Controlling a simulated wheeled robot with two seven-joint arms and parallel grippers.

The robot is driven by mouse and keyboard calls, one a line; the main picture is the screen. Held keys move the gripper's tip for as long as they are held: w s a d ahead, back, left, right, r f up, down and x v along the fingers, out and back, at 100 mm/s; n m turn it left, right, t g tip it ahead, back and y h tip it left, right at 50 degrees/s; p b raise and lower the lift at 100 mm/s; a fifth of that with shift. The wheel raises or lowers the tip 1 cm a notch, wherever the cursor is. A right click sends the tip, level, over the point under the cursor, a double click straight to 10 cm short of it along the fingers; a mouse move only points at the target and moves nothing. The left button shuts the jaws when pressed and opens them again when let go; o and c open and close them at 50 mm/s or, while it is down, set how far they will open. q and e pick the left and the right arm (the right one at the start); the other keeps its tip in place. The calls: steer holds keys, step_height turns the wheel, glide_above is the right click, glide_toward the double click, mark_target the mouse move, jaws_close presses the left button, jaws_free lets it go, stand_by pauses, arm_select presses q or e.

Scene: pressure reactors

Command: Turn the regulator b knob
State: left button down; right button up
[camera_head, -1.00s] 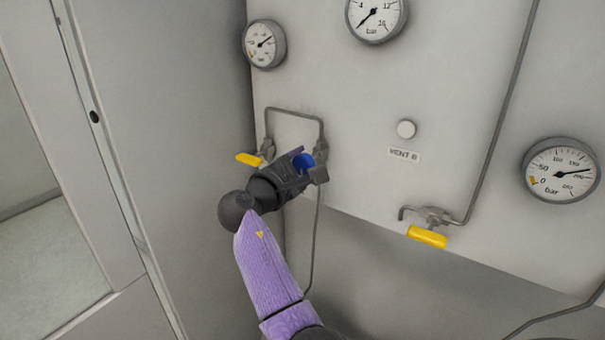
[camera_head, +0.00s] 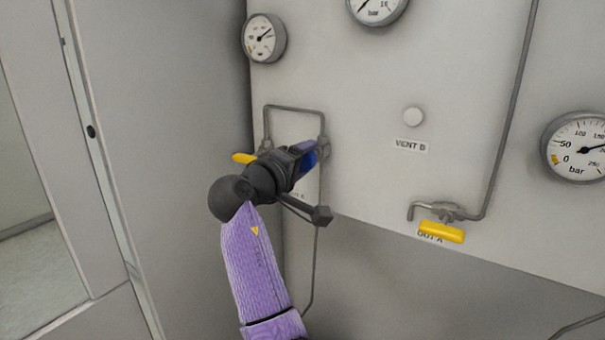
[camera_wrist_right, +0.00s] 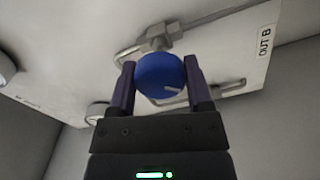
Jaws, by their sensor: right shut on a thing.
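The blue round regulator knob (camera_wrist_right: 160,76) sits between the two fingers of my right gripper (camera_wrist_right: 160,88) in the right wrist view. A short white mark shows on its face. In the head view my right gripper (camera_head: 308,160) is shut on the knob (camera_head: 311,157), which is mostly hidden behind the fingers. The knob is on the panel's piping, below the small gauge at upper left. My left gripper is not in view.
Yellow valve handles show beside my gripper (camera_head: 244,158) and at lower right (camera_head: 441,232). Thin metal pipes (camera_head: 323,128) run close around the gripper. Gauges (camera_head: 264,39) and a VENT B label (camera_head: 411,146) are on the panel. A grey wall stands at left.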

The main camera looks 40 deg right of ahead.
steer(key=m+b, duration=0.3)
steer(key=shift+f+m, duration=0.3)
steer(key=shift+f, duration=0.05)
steer(key=m+b, duration=0.2)
steer(key=m, duration=0.1)
steer(key=shift+m, duration=0.4)
steer(key=shift+r+m+b, duration=0.1)
steer(key=shift+m+b, duration=0.6)
steer(key=shift+m, duration=0.1)
